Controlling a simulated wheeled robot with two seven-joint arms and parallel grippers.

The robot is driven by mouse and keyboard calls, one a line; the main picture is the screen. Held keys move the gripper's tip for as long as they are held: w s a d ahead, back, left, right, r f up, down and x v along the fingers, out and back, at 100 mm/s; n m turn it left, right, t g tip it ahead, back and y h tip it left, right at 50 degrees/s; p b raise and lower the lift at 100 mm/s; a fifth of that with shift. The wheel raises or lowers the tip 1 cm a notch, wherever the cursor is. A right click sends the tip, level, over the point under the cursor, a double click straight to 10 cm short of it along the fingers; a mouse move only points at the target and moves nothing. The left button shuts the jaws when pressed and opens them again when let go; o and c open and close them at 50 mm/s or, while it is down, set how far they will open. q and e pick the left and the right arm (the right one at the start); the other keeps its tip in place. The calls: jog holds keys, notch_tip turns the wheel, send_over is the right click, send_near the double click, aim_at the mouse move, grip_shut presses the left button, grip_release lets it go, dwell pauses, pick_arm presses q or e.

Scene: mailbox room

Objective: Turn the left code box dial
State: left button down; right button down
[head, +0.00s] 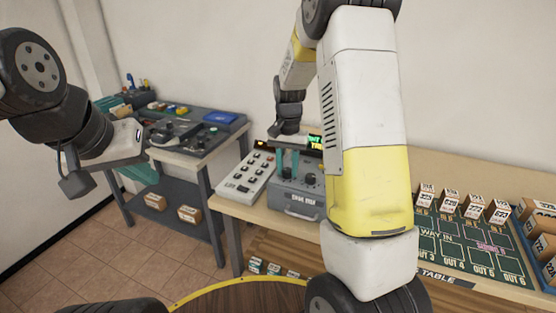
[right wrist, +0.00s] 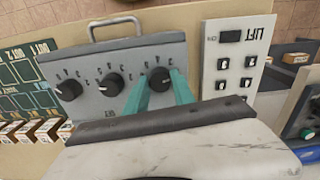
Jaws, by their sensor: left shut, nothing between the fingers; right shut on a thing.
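The grey code box (head: 297,200) stands on the wooden table in the middle of the head view, its handle facing me. The right wrist view shows its dials from the opposite side: a far-left dial (right wrist: 69,90), a middle dial (right wrist: 111,84) and the left code box dial (right wrist: 159,79), at right there. My right gripper (head: 288,168) reaches down to the box, its teal fingers (right wrist: 160,88) shut on that left dial, one on each side. The dial's exact pointer setting is hard to read. My left gripper (head: 140,174) is shut and empty, far left of the box.
A white lift panel (head: 247,178) with several switches lies close beside the code box. A green sorting board (head: 465,240) with several small boxes is at right. A grey workbench (head: 205,140) with tools stands at left. Bare floor lies between bench and table.

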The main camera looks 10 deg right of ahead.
aim_at(287, 170)
jog(key=n, duration=0.6)
jog(key=shift+n, duration=0.3)
dwell(0.4)
jog(key=c, duration=1.1)
grip_release()
jog(key=shift+o, duration=0.2)
jog(key=shift+r, duration=3.95)
